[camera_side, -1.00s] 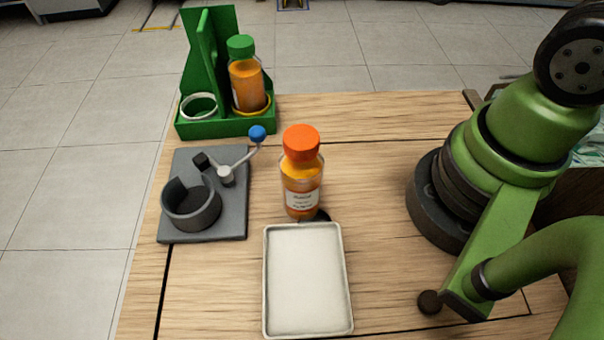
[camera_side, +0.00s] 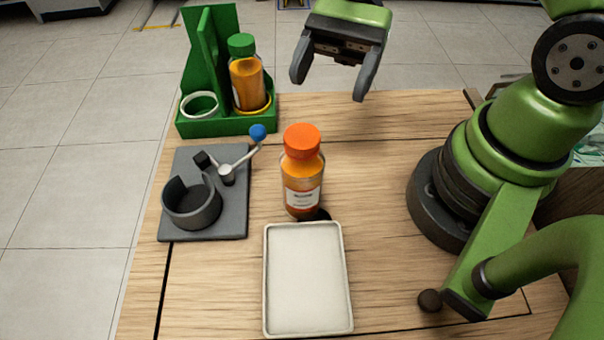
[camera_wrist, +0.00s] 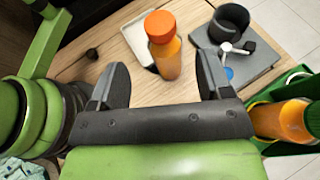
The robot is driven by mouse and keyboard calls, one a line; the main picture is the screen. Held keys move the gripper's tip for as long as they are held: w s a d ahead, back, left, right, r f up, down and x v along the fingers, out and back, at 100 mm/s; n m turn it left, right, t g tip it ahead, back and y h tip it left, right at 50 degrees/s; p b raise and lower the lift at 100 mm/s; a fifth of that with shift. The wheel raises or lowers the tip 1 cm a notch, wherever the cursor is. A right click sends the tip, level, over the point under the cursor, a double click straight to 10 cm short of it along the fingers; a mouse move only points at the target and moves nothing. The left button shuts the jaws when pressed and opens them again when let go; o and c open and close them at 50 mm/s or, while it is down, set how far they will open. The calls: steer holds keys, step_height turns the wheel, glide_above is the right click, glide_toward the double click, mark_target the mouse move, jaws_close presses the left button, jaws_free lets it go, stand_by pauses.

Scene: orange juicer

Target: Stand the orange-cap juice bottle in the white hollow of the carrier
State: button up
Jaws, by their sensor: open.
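The orange-cap juice bottle (camera_side: 302,180) stands upright on the wooden table, just behind the white tray. In the wrist view the same bottle (camera_wrist: 166,55) shows beyond my fingers, between them in the picture. The green carrier (camera_side: 222,124) stands at the back left of the table. Its white-rimmed hollow (camera_side: 199,105) is empty; its yellow-rimmed hollow holds a green-cap bottle (camera_side: 246,80). My gripper (camera_side: 330,90) is open and empty, above the table's back part, to the right of the carrier and apart from the bottle. It also shows in the wrist view (camera_wrist: 160,78).
A grey juicer base (camera_side: 228,220) with a round cup holder and a blue-knobbed lever (camera_side: 257,133) sits left of the bottle. The pale tray (camera_side: 306,280) lies empty in front of the bottle. The table right of the bottle is mostly clear.

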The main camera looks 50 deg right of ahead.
mark_target(309, 126)
steer(key=x, duration=0.7)
steer(key=shift+a+f, duration=0.1)
steer(key=shift+a, duration=0.05)
jaws_close()
